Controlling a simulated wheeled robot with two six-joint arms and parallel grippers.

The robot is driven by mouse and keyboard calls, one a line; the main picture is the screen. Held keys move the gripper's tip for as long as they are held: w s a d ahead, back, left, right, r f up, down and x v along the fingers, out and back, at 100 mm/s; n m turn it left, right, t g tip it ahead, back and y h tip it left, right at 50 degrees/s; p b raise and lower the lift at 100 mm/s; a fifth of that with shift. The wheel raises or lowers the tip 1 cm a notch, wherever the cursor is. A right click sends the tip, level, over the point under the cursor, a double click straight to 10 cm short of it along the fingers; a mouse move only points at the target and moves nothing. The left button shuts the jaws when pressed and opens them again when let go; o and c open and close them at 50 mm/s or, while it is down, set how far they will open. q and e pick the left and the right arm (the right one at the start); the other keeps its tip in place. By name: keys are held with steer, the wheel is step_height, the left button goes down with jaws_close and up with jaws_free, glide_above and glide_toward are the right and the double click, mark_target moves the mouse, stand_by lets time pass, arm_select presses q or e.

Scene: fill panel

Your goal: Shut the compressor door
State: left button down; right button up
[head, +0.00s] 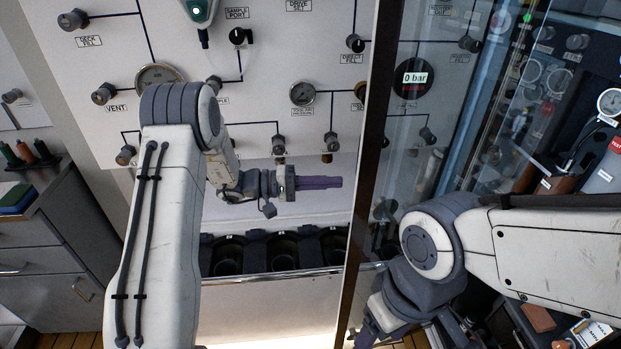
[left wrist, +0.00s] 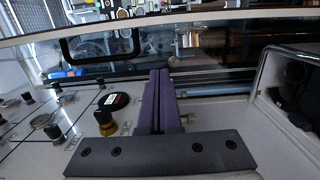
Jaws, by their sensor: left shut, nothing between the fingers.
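The compressor door (head: 368,150) is a tall glass pane with a dark frame. It stands open, edge towards me, right of the white fill panel (head: 250,85). My left gripper (head: 338,182) is shut and empty, in front of the lower panel. Its purple fingers point right at the door frame, with a small gap in the picture; I cannot tell whether they touch. In the left wrist view the shut fingers (left wrist: 158,75) point towards dark glass. My right gripper (head: 366,338) is low beside the door's lower edge, partly cut off; its opening is unclear.
Below the panel is an open bay with several dark round holders (head: 283,254). Knobs and gauges (head: 302,94) stick out from the panel. A drawer cabinet (head: 45,245) stands at left. Shelves of equipment (head: 590,120) stand at right, past the glass.

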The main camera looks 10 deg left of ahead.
arm_select(q)
steer(key=s+d+p, duration=0.1)
steer(key=d, duration=0.1)
steer(key=s+d+p, duration=0.1)
steer(key=s+d, duration=0.1)
steer(key=shift+d, duration=0.2)
stand_by(0.3)
